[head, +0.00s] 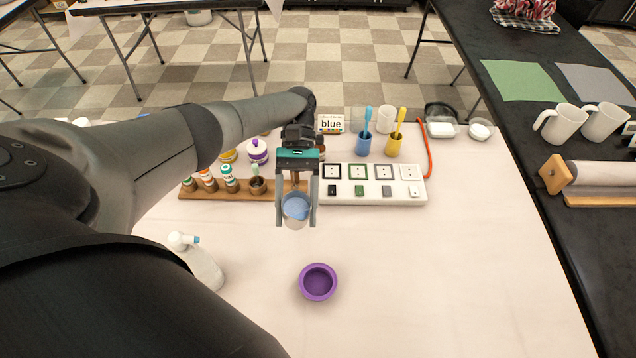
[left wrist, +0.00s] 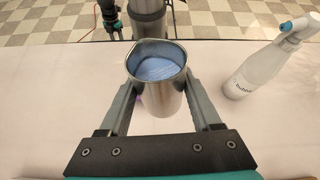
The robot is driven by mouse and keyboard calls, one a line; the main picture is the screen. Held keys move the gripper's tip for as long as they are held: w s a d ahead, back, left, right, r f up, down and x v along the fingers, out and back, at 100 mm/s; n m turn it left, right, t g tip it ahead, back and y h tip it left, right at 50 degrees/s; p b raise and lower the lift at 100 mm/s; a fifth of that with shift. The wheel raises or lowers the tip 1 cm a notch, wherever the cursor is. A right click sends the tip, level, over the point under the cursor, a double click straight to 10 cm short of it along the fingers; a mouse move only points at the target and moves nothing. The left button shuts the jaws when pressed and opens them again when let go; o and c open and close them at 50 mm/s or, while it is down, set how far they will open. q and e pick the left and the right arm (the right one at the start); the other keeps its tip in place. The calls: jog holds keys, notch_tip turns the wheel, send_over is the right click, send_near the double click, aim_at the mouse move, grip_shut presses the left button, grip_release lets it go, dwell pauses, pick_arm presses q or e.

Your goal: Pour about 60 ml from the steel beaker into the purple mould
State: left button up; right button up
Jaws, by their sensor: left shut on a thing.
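My left gripper (head: 296,208) is shut on the steel beaker (head: 294,221), with one finger on each side. The beaker holds a light blue liquid and shows in the left wrist view (left wrist: 163,98), where it looks about upright. The purple mould (head: 318,282) sits on the white table in the head view, nearer to me and slightly right of the beaker. The inside of the mould looks purple and empty. In the left wrist view the beaker hides most of the mould. My right gripper is not in view.
A white spray bottle (head: 200,262) stands left of the mould. Behind the beaker are a wooden rack (head: 205,190) with small bottles and a white block (head: 410,192) with several square pads. Blue and yellow cups (head: 394,145) stand farther back. The table right of the mould is clear.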

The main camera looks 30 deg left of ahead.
aim_at(299, 226)
pick_arm(q)
jog(key=f, duration=0.2)
jog(key=d+f+t+y, duration=0.1)
jog(key=shift+s+f, duration=0.3)
jog(key=shift+s, duration=0.1)
jog(key=shift+n+t+y, duration=0.4)
jog(key=shift+t+y, duration=0.1)
jog(key=shift+y, duration=0.3)
jog(key=f+b, duration=0.1)
jog(key=f, duration=0.3)
jog(key=d+f+b, duration=0.1)
jog(key=f, duration=0.2)
jog(key=shift+s+b, duration=0.2)
jog(key=shift+b, duration=0.1)
jog(key=p, duration=0.1)
jog(key=r+p, duration=0.1)
jog(key=p, duration=0.1)
jog(key=shift+s+d+r+t+y, duration=0.2)
jog(key=shift+d+t+y, duration=0.1)
jog(key=shift+y, duration=0.1)
jog(key=shift+f, duration=0.1)
jog(key=shift+s+d+y+p, duration=0.1)
jog(key=shift+d+y+p, duration=0.15)
jog(key=shift+p, duration=0.35)
jog(key=shift+s+d+r+n+t+y+p, duration=0.1)
jog(key=shift+r+n+t+y+p, duration=0.15)
jog(key=shift+t+y+p, duration=0.55)
jog(key=shift+d+r+n+t+y+p, duration=0.1)
jog(key=shift+r+n+t+y+p, duration=0.25)
jog(key=shift+p, duration=0.8)
